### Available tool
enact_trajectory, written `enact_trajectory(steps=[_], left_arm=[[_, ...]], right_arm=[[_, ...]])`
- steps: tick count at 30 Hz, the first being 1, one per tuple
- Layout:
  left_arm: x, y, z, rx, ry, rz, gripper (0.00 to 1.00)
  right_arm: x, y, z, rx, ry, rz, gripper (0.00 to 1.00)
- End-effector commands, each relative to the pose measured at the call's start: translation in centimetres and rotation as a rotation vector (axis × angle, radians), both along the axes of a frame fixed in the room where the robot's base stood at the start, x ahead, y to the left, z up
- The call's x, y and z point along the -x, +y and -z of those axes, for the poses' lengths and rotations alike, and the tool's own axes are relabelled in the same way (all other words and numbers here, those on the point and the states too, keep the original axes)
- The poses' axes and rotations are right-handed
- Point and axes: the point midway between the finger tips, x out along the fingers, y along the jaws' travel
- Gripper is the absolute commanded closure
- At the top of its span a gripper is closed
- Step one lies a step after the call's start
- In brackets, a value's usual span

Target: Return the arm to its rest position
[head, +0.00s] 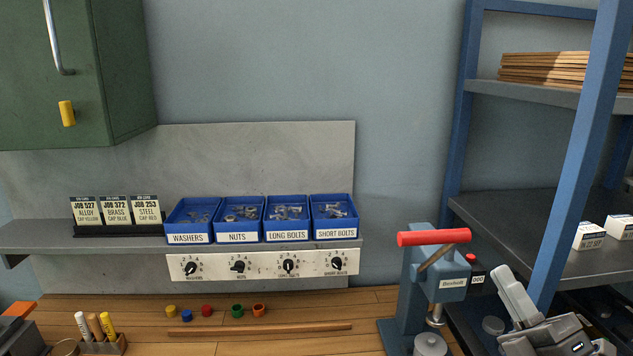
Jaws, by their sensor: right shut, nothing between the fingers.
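My right gripper (552,335) is at the lower right of the head view, partly cut off by the bottom edge. It is shut and empty. It is in front of the blue rack, to the right of the press (411,300) with the red handle, and looks apart from it. My left gripper is not in view.
Four labelled blue bins, the washers bin (188,239) leftmost, sit on the grey shelf (90,243) beside job cards (115,211). Dials (262,265) are below. Coloured caps (207,311), a wooden strip (262,329) and a marker holder (100,345) are on the bench. The blue rack (582,150) is right.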

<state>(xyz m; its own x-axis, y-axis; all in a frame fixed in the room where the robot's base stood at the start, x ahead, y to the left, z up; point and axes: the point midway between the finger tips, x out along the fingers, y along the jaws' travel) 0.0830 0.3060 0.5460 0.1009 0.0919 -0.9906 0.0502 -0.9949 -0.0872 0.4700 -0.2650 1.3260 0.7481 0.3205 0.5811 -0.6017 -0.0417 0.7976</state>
Motion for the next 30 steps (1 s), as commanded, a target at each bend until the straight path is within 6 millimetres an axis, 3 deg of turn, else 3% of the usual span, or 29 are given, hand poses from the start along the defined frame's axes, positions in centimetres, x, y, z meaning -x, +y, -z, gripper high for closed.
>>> enact_trajectory(steps=[6,10,13,18,21,29,30], left_arm=[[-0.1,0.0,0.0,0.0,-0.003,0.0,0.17],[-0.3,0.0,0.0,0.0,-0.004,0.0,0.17],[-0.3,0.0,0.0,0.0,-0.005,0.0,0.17],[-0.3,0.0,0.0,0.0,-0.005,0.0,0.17],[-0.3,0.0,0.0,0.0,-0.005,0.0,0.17],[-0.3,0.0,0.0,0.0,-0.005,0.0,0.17],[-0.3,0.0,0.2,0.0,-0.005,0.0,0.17]], right_arm=[[0.4,-6.8,8.2,-0.527,0.337,0.204,1.0],[2.4,-9.5,15.1,-0.81,0.561,0.346,1.0],[5.1,-10.4,20.9,-1.01,0.746,0.463,1.0],[11.4,-9.4,29.3,-1.291,1.059,0.657,1.0],[15.1,-8.0,32.7,-1.409,1.215,0.751,1.0],[24.0,-3.5,37.5,-1.612,1.57,0.951,1.0],[23.3,-3.8,38.8,-1.606,1.567,0.951,1.0]])
